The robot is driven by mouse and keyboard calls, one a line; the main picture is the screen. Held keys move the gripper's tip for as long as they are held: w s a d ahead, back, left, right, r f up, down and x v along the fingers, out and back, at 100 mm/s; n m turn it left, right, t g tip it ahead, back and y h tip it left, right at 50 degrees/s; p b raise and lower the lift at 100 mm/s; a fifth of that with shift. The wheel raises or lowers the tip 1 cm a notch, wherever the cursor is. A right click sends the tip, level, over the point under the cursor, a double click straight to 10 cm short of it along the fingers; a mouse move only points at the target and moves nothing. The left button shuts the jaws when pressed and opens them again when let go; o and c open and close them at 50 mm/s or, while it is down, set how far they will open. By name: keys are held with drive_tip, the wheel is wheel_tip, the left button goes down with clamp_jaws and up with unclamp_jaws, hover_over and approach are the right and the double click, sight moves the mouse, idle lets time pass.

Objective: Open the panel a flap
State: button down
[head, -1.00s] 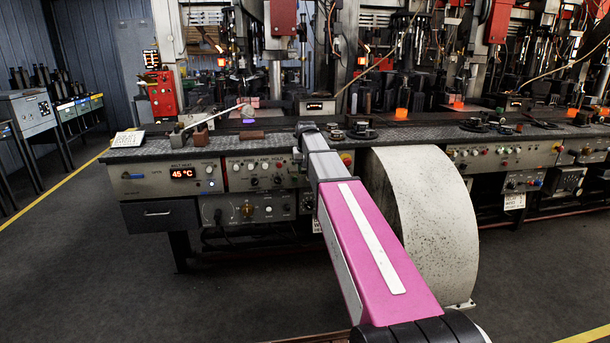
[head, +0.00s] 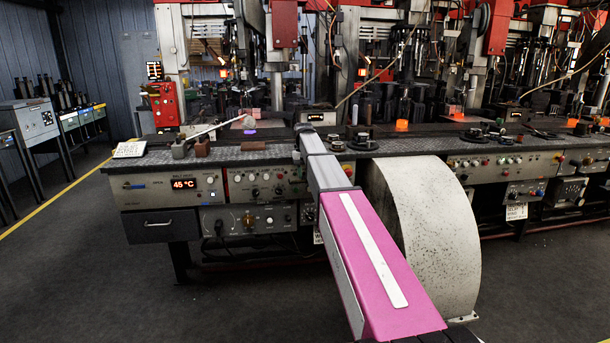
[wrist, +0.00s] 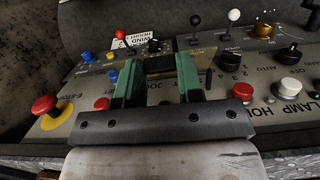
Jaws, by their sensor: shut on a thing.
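In the wrist view my gripper (wrist: 160,72) has two green fingers on either side of a dark block (wrist: 160,64) in front of the control panel (wrist: 218,82). The fingers are shut on this block. I cannot tell for sure whether it is the flap or its handle. The panel face around it carries knobs, buttons and printed labels. In the head view my pink and grey arm reaches to the front of the bench (head: 230,155), and the arm hides my gripper there. No opened flap can be made out in either view.
A red button on a yellow ring (wrist: 45,106) is left of my gripper, and a white-capped knob (wrist: 288,86) is right of it. A large pale curved guard (head: 430,220) stands right of my arm. A drawer (head: 158,225) is below the bench's left end. The floor in front is clear.

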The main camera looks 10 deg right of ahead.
drive_tip(key=shift+f, duration=0.1)
drive_tip(key=c, duration=0.8)
unclamp_jaws()
drive_tip(key=shift+o, duration=0.2)
